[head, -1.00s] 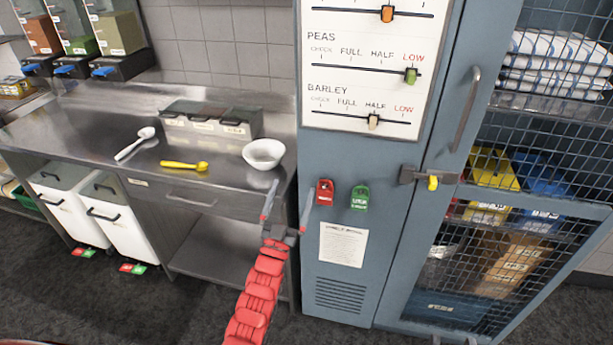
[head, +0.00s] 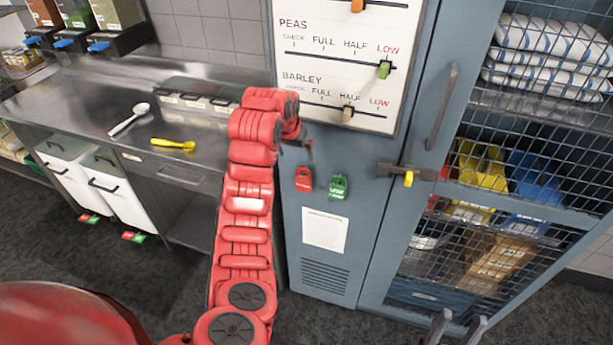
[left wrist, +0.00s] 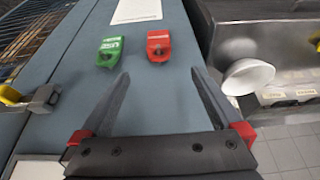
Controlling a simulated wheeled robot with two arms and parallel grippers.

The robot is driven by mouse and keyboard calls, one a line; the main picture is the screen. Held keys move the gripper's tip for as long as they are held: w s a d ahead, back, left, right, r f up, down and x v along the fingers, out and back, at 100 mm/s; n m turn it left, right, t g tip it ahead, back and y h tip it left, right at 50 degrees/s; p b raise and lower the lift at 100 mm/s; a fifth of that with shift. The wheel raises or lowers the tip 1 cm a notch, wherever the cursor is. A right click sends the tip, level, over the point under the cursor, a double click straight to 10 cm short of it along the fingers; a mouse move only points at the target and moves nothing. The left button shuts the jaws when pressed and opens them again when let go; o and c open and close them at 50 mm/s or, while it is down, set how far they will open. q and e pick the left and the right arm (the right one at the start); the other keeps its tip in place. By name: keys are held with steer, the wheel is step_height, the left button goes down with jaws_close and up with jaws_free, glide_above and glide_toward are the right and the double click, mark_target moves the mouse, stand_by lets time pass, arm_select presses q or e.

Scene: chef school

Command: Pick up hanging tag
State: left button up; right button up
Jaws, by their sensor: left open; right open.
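A red hanging tag (head: 303,179) and a green hanging tag (head: 338,188) hang side by side on the blue-grey cabinet front. Both also show in the left wrist view, the red tag (left wrist: 159,46) near the space between the fingertips and the green tag (left wrist: 110,51) beside the left finger. My left gripper (left wrist: 160,72) is open and empty, pointing at the cabinet, with the tags beyond its fingertips. In the head view my own arm mostly hides it; a dark finger shows just above the red tag. My right gripper (head: 455,328) is open at the bottom edge, far from the tags.
The cabinet (head: 365,220) carries a slider board (head: 335,65) above the tags and a paper notice (head: 325,231) below. A yellow-ended latch (head: 407,173) is to the right, by a mesh door.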

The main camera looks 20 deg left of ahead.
arm_select(q)
steer(key=b, duration=0.6)
glide_above(303, 178)
steer(key=s, duration=0.2)
step_height(303, 178, down, 8)
steer(key=shift+s+a+f, duration=0.1)
steer(key=shift+s+a, duration=0.05)
steer(key=shift+p+x, duration=0.55)
steer(key=shift+x, duration=0.55)
steer(key=shift+f, duration=0.25)
steer(key=shift+w+f+p, duration=0.25)
steer(key=shift+f+p, duration=0.2)
steer(key=shift+p, duration=0.1)
steer(key=shift+p+x, duration=0.65)
steer(key=shift+x, duration=1.6)
steer(key=shift+s, duration=0.15)
